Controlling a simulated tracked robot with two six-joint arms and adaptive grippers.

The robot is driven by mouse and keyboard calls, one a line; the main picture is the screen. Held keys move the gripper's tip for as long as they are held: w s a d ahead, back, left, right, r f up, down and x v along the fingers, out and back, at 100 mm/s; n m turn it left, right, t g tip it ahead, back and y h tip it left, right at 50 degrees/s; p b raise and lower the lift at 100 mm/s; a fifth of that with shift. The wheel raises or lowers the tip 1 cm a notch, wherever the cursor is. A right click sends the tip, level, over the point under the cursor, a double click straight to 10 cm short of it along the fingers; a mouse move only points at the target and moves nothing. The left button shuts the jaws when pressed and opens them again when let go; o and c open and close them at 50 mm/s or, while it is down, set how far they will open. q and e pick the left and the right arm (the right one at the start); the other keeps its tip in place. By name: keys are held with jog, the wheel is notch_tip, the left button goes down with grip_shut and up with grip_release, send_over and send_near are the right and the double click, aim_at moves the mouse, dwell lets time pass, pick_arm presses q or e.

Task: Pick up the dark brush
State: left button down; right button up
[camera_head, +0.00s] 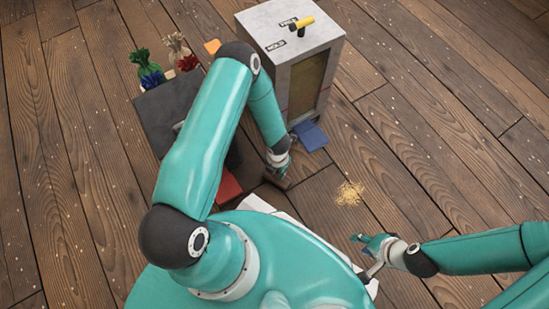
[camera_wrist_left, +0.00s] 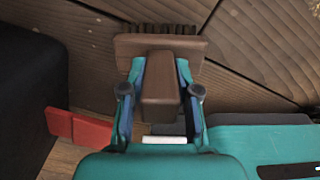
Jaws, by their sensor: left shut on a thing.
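The dark brush (camera_wrist_left: 158,49) is brown with dark bristles pointing to the top of the left wrist view. Its handle (camera_wrist_left: 160,88) runs down between the fingers of my left gripper (camera_wrist_left: 158,92), which is shut on it. In the head view, my left gripper (camera_head: 278,160) is in front of the cabinet, with a small dark part of the brush (camera_head: 277,181) showing below it. I cannot tell whether the brush touches the floor. My right gripper (camera_head: 366,256) is at the lower right, fingers apart and empty.
A pale cabinet (camera_head: 322,48) with a yellow lever (camera_head: 301,22) stands at the back. A dark box (camera_head: 163,119) and several tied bags are to its left. A blue pad (camera_head: 311,136), red pad (camera_head: 228,187) and tan crumbs (camera_head: 350,193) lie nearby. Floor to the right is clear.

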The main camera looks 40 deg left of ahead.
pick_arm(q)
notch_tip(320, 180, up, 20)
jog(key=p, duration=0.8)
jog(key=shift+f+p, duration=0.15)
jog(key=shift+p, duration=0.15)
